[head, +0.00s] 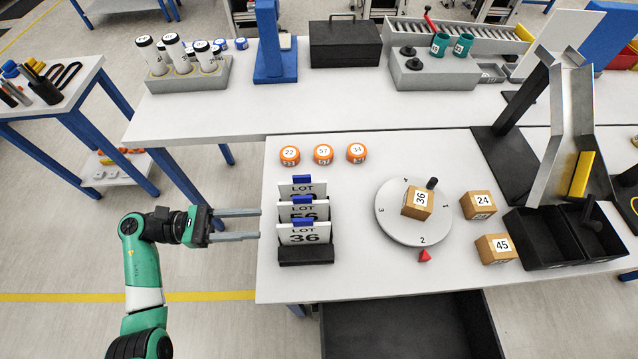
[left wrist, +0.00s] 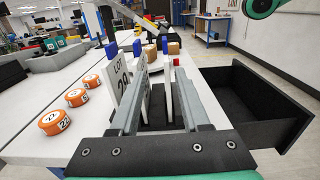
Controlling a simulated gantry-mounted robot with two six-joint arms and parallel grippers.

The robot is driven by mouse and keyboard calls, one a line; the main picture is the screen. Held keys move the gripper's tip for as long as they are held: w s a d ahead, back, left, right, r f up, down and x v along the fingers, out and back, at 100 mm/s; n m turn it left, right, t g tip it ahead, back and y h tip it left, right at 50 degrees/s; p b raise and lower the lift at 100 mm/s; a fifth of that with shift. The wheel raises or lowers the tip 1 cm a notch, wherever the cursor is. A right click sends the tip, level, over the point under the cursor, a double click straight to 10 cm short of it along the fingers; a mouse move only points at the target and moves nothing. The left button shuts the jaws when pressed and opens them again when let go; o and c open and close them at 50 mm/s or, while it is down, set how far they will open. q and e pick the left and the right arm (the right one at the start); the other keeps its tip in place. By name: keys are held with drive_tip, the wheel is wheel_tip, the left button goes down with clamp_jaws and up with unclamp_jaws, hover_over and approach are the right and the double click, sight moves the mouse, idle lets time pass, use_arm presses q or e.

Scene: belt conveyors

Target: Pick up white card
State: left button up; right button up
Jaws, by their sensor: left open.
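Three white cards with blue tabs stand upright one behind another in a black rack (head: 306,256) on the near table. The front card (head: 304,235) reads LOT 36. The middle card (head: 303,211) and back card (head: 302,187) have their lower parts hidden in the head view. A card (left wrist: 120,82) also shows close up in the left wrist view. My left gripper (head: 260,223) is open and empty, left of the rack at the table's left edge, its fingers pointing right toward the cards without touching them. My right gripper is not clearly visible.
Orange round pieces (head: 323,154) lie behind the rack. Right of it is a grey turntable (head: 393,229) with a box (head: 416,202) marked 36. Boxes marked 24 (head: 478,205) and 45 (head: 495,249) stand further right. An open dark drawer (head: 408,325) juts out below the table.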

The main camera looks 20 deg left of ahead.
sight(304, 228)
use_arm(q)
drive_tip(key=x, duration=0.4)
drive_tip(key=s+x, duration=0.1)
drive_tip(key=x, duration=0.1)
drive_tip(key=shift+d+f+p, duration=0.2)
drive_tip(key=shift+d+p, duration=0.1)
drive_tip(key=shift+p, duration=0.05)
drive_tip(key=x, duration=0.5)
drive_tip(key=shift+w+d+f, duration=0.15)
drive_tip(key=shift+d+f, duration=0.05)
drive_tip(key=shift+f, duration=0.1)
clamp_jaws()
